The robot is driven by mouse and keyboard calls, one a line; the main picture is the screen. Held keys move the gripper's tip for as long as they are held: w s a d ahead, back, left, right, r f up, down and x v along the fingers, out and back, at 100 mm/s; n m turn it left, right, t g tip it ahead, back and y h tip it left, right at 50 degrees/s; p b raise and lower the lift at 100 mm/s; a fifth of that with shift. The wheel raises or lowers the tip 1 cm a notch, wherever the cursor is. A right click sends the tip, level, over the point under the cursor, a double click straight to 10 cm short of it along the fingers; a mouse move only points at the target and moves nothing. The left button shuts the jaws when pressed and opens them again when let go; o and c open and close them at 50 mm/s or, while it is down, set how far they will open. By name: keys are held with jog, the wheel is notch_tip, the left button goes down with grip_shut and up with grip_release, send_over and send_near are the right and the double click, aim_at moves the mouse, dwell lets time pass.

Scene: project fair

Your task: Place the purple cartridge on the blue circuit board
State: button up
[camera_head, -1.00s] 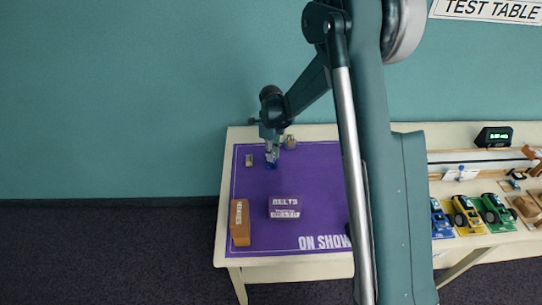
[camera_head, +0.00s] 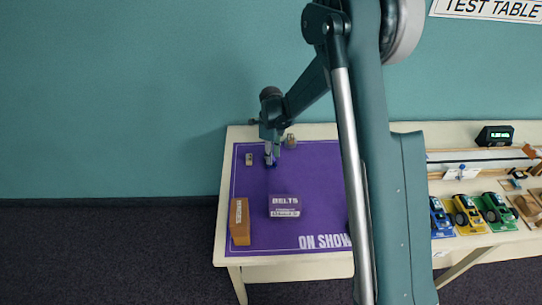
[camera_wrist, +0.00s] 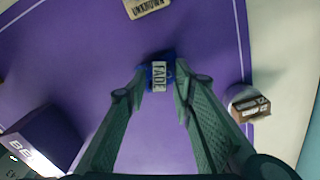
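My gripper (camera_head: 272,157) points down over the back part of a purple mat, near its rear edge. In the wrist view, the fingertips of my gripper (camera_wrist: 160,72) are on either side of a small blue-purple piece with a white lettered label (camera_wrist: 159,75). I cannot tell whether the fingers press on it. In the head view the piece is a small dark patch (camera_head: 270,162) at the fingertips. I cannot tell whether it is the purple cartridge or what lies under it. No separate blue circuit board is clear; my arm hides the mat's right side.
The purple mat (camera_head: 330,190) lies on a cream table. A purple BELTS box (camera_head: 285,202) and an orange-brown box (camera_head: 240,222) stand on it. A small tan labelled block (camera_head: 249,159) lies left of my gripper; a small brown item (camera_head: 291,141) stands behind right. Toy cars sit far right.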

jog(key=shift+r, duration=0.2)
jog(key=shift+r+p, duration=0.45)
jog(key=shift+p, duration=0.05)
notch_tip(320, 180, up, 12)
jog(key=p, duration=0.1)
jog(key=shift+p, duration=0.3)
jog(key=shift+f, duration=0.1)
dwell(0.4)
